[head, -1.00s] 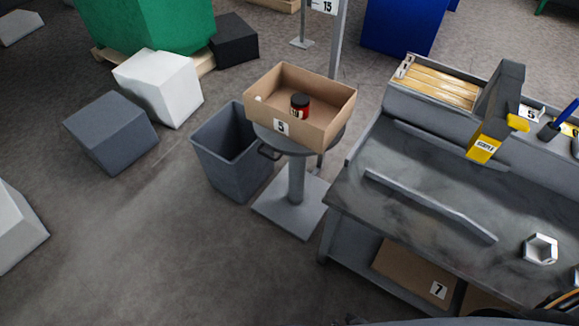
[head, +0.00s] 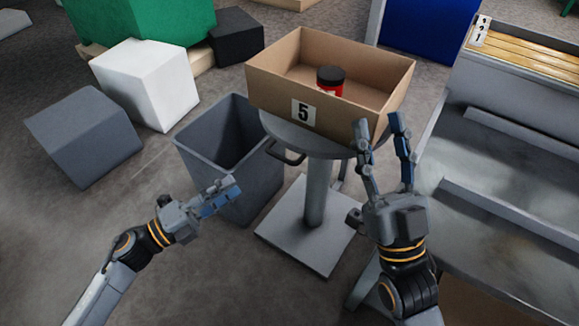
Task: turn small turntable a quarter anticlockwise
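The small turntable (head: 281,131) has a round grey top on a post above a square base plate. A dark loop handle (head: 284,155) sticks out at its left front edge. An open cardboard box (head: 345,118) labelled 5 stands on top and hides most of it. A red jar with a black lid (head: 330,80) is in the box. My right gripper (head: 378,122) is open and empty, its fingers upright in front of the box's right part; I cannot tell whether they touch. My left gripper (head: 226,192) is left of and below the handle, apart from it, seen edge-on, with nothing visible in it.
A grey bin (head: 205,155) stands just left of the turntable, behind my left gripper. A grey workbench (head: 510,170) is close on the right. White (head: 150,85) and grey (head: 80,135) blocks lie at the left. The floor at the front left is clear.

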